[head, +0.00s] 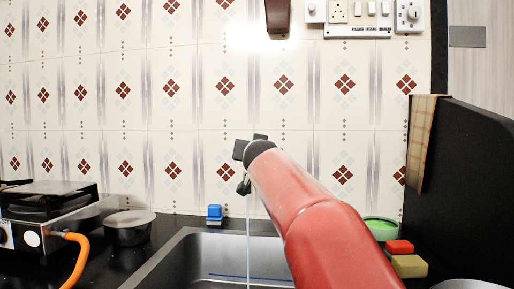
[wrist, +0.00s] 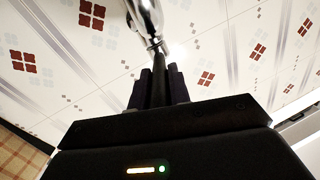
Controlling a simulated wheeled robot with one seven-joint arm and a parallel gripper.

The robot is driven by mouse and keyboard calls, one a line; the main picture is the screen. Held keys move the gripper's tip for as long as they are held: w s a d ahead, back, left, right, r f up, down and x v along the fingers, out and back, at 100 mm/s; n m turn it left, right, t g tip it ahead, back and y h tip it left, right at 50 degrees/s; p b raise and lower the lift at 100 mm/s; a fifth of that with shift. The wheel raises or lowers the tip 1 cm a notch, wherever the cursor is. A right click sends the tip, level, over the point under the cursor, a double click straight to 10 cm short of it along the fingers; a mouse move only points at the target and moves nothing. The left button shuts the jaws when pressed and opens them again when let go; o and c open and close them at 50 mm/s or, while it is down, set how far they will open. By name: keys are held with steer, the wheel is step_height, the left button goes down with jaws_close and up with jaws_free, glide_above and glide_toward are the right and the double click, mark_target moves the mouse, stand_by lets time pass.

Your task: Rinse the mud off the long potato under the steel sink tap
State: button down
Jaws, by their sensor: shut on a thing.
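My gripper (head: 250,145) is raised over the sink by the tiled wall, partly hidden behind my red arm in the head view. In the wrist view its fingers (wrist: 160,86) are closed on a thin dark lever (wrist: 159,68) below the chrome body of the steel tap (wrist: 146,22). In the head view a small dark part of the tap (head: 243,184) shows under my gripper. A thin stream of water (head: 248,245) falls from it into the steel sink (head: 190,262). The long potato is not visible in either view.
A stove (head: 45,215) with an orange hose (head: 75,258) and a metal pot (head: 130,229) stand left of the sink. A small blue object (head: 214,213) is behind it. A green bowl (head: 383,226) and a red-and-yellow sponge (head: 405,262) are at right, near a black panel (head: 470,180).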

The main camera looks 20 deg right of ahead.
stand_by(0.3)
steer(key=c, duration=1.3)
jaws_free()
steer(key=b+v, duration=0.1)
steer(key=v, duration=0.7)
steer(key=shift+d, duration=0.1)
